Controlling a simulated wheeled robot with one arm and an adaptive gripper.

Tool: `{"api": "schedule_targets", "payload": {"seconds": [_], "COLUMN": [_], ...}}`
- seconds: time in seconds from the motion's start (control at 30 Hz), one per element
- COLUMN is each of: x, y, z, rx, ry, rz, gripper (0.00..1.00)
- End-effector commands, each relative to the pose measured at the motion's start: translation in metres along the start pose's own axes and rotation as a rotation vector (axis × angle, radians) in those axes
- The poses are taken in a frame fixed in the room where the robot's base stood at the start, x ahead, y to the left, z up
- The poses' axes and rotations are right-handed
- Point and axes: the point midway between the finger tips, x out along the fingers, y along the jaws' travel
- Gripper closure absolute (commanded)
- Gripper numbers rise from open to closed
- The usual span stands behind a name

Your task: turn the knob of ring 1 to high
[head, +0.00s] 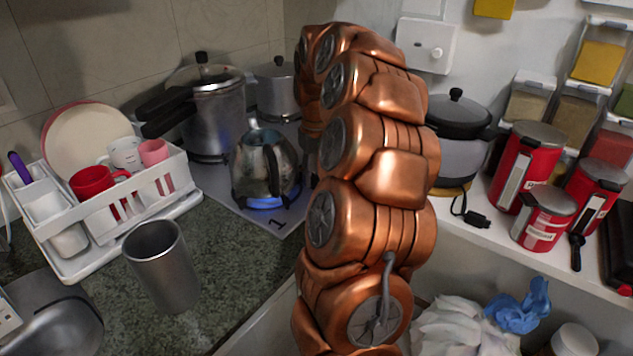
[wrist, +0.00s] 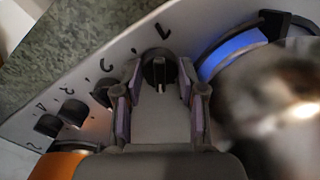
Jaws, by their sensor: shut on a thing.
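The knob of ring 1 (wrist: 157,66) is a dark round knob with a light line on it, below the printed 1 in the wrist view. My gripper (wrist: 160,80) is shut on this knob, with one finger on each side of it. Ring 1 (wrist: 225,55) glows blue beside the knob. A shiny metal kettle (head: 262,165) stands over it, and the blue ring (head: 266,203) also shows in the head view. My gripper and the knob are hidden behind my copper arm in the head view.
More dark knobs (wrist: 73,112) line the panel at left in the wrist view. Pots (head: 215,115) stand behind the kettle. A metal cup (head: 160,265) and a white dish rack (head: 110,220) are on the counter at left. Red canisters (head: 525,165) stand at right.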

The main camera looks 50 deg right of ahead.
Motion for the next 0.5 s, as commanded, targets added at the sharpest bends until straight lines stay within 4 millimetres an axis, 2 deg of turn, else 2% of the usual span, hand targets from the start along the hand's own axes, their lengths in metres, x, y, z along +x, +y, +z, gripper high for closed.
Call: {"api": "schedule_targets", "payload": {"seconds": [0.2, 0.5], "x": [0.0011, -0.0003], "y": [-0.0002, -0.0003], "z": [-0.0002, -0.0002], "rx": [0.089, 0.127], "ry": [0.001, 0.001], "rz": [-0.001, -0.002], "gripper": [0.95, 0.95]}}
